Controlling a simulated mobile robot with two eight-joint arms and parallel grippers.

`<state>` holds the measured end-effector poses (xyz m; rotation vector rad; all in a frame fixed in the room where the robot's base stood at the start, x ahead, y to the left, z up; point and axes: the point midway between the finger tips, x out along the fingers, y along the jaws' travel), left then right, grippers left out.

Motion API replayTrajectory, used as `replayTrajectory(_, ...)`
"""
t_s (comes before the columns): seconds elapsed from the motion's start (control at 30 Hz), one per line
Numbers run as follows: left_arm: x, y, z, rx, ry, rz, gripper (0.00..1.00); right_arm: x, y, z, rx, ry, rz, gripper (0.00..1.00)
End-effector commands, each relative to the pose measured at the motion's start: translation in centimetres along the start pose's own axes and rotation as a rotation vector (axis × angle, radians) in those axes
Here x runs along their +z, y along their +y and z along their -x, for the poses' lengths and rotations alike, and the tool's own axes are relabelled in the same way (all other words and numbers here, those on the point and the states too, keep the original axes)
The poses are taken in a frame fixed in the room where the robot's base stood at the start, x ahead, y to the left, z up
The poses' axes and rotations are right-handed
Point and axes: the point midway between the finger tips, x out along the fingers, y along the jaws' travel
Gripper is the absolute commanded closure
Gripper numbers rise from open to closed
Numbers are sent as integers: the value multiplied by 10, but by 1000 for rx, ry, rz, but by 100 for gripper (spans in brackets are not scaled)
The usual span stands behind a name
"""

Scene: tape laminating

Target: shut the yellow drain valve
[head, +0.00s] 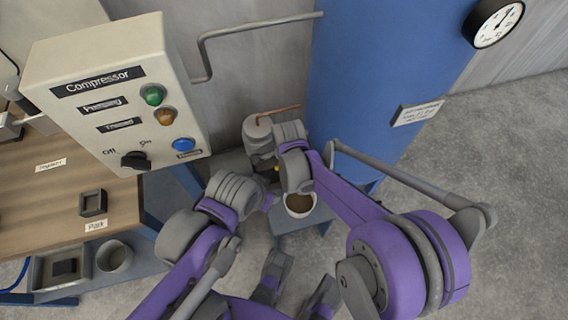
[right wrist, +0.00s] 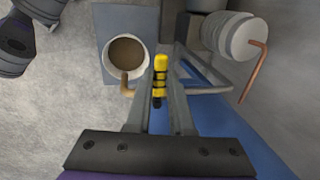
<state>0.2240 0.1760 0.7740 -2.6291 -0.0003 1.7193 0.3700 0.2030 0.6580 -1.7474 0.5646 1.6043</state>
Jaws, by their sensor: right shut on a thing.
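The yellow drain valve (right wrist: 160,75) shows in the right wrist view as a small yellow handle with dark bands, beside a copper-coloured spout. My right gripper (right wrist: 160,84) has its fingers on both sides of the handle and is shut on it. In the head view a small bit of yellow (head: 277,168) shows; my right wrist hides most of the valve and the gripper tips. My left gripper (head: 297,283) hangs low in the head view, its two grey fingers apart and empty, away from the valve.
A cup of brown liquid (head: 300,204) stands on a blue-grey stand near the spout. The blue tank (head: 375,75) with a gauge (head: 497,24) rises behind. The compressor panel (head: 110,90) and a wooden bench (head: 45,205) are on the left. Concrete floor is free at right.

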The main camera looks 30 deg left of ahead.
Motion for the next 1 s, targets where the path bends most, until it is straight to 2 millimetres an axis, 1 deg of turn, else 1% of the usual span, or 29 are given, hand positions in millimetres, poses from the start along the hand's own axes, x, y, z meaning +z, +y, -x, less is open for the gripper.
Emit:
replayTrajectory(0.37, 0, 0, 0, 0, 0, 0, 50, 0, -1, 0, -3, 1, -4, 100)
replayTrajectory(0.4, 0, 0, 0, 0, 0, 0, 50, 0, -1, 0, -3, 1, -4, 74)
replayTrajectory(0.53, 0, 0, 0, 0, 0, 0, 50, 0, -1, 0, -2, 1, -4, 51)
replayTrajectory(0.57, 0, 0, 0, 0, 0, 0, 50, 0, -1, 0, -2, 1, -4, 49)
replayTrajectory(0.87, 0, 0, 0, 0, 0, 0, 50, 0, 0, 2, -1, 1, -3, 49)
replayTrajectory(0.97, -1, 0, 3, 0, 1, 0, 50, 0, -1, 11, -1, 1, -3, 49)
replayTrajectory(1.0, -2, 0, 4, 0, 2, 0, 50, 0, -1, 16, -1, 1, -3, 49)
